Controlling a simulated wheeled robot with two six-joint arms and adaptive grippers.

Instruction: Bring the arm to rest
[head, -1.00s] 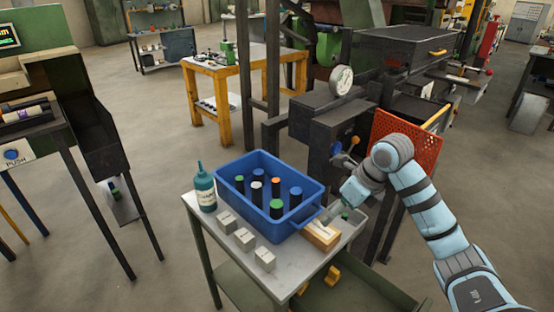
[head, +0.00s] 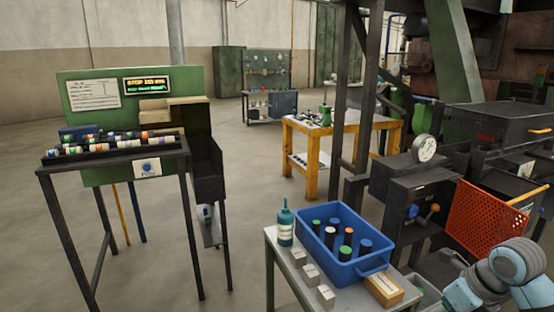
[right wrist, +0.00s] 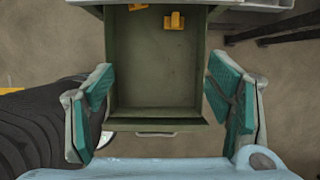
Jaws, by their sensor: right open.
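My right arm (head: 515,272) shows at the bottom right corner of the head view, to the right of the grey table. Its gripper lies out of the head view. In the right wrist view my right gripper (right wrist: 158,85) is open, its two teal-padded fingers wide apart with nothing between them touching the pads. Beyond the fingers is an open green drawer (right wrist: 155,88) with yellow pieces (right wrist: 174,20) at its far end. My left gripper is in neither view.
A blue crate (head: 342,272) of dark capped cylinders stands on the grey table with a teal bottle (head: 285,225), several pale blocks (head: 311,275) and a wooden box (head: 383,289). An orange mesh panel (head: 487,217) stands near my arm. Floor at left centre is clear.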

